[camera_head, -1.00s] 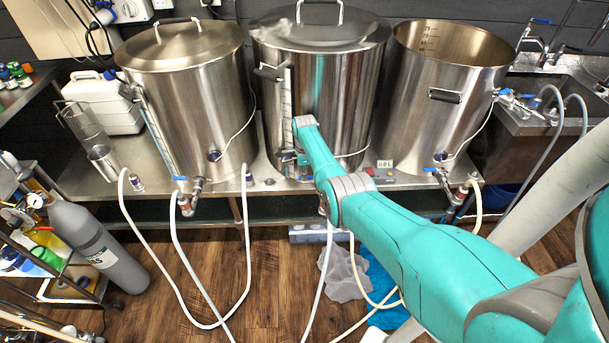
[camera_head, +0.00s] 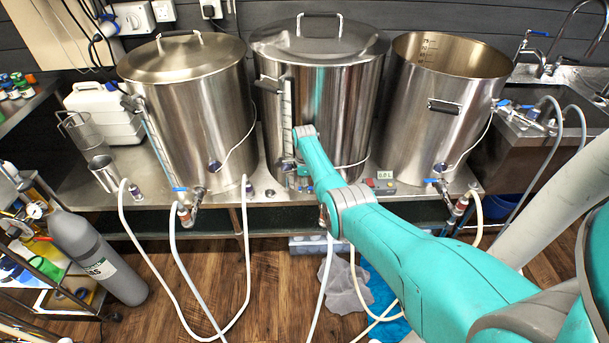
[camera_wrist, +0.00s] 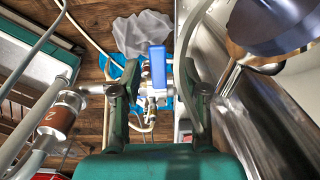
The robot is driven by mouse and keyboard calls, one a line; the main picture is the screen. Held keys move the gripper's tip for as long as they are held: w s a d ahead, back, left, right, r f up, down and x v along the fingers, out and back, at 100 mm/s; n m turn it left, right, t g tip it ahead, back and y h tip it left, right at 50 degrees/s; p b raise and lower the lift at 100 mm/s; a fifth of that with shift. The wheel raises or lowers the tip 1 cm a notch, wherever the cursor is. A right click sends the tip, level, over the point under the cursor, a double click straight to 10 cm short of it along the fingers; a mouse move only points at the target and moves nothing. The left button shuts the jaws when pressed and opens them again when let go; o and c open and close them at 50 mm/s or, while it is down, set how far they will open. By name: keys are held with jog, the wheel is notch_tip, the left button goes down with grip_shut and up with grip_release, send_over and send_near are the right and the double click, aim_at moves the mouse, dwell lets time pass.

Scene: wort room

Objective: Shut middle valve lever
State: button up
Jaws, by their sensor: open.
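The middle kettle (camera_head: 335,120) is steel with a lid, and stands between two others. Its valve is hidden behind my arm in the head view. In the wrist view a blue valve lever (camera_wrist: 157,66) stands upright in the picture, above a metal valve body (camera_wrist: 152,100). My gripper (camera_wrist: 152,78) is open, with one dark green finger to the left of the lever and one to the right. The lever shows in the gap between them; I cannot tell how deep it sits or whether a finger touches it. In the head view the gripper is mostly hidden by my arm.
The left kettle (camera_head: 190,110) and the open right kettle (camera_head: 440,115) have blue-levered valves. Pale hoses (camera_head: 247,260) hang to the wooden floor. A hose fitting (camera_wrist: 62,115) is close on the left in the wrist view. A small display box (camera_head: 385,178) sits right of the middle kettle.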

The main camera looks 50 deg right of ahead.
notch_tip(320, 180, up, 12)
jog(key=shift+f, duration=0.2)
dwell(0.7)
